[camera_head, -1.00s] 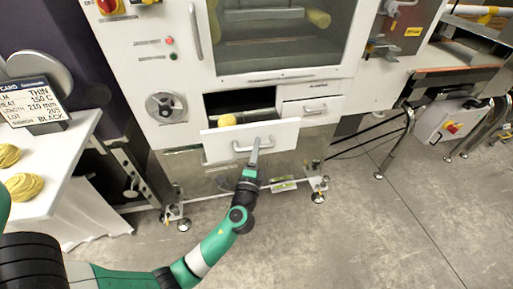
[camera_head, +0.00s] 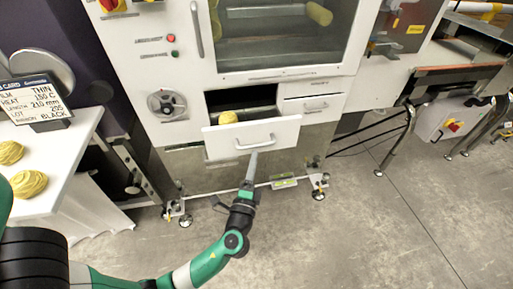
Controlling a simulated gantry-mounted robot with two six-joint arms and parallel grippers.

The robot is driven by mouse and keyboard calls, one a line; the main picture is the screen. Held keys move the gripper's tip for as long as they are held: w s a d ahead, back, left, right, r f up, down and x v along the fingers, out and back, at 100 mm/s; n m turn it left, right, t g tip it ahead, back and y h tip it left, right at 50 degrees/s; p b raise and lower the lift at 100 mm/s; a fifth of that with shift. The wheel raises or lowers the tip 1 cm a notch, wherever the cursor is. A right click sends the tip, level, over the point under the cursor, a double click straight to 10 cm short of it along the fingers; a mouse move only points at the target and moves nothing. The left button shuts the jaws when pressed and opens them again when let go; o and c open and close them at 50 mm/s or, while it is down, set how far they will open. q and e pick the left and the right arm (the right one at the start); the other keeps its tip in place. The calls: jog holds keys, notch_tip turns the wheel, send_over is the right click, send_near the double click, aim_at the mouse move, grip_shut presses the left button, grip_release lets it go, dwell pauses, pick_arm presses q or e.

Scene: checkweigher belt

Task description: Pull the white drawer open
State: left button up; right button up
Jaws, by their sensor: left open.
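The white drawer (camera_head: 225,143) stands pulled out from the front of the white machine, with its inside showing behind the front panel. A yellow ball-like item (camera_head: 228,117) lies in it. The drawer's handle (camera_head: 256,143) is a metal bar on the front panel. My left gripper (camera_head: 252,160) is open, just below and in front of the handle, and looks apart from it. It holds nothing that I can see. My right gripper is not in view.
A second, smaller drawer (camera_head: 312,105) to the right is closed. A white table (camera_head: 62,180) with yellow bundles (camera_head: 28,183) and a label sign (camera_head: 36,98) stands at the left. The floor (camera_head: 340,230) in front is clear.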

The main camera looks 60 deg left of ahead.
pick_arm(q)
jog(key=v, duration=0.4)
jog(key=shift+s+d, duration=0.25)
jog(key=shift+d, duration=0.05)
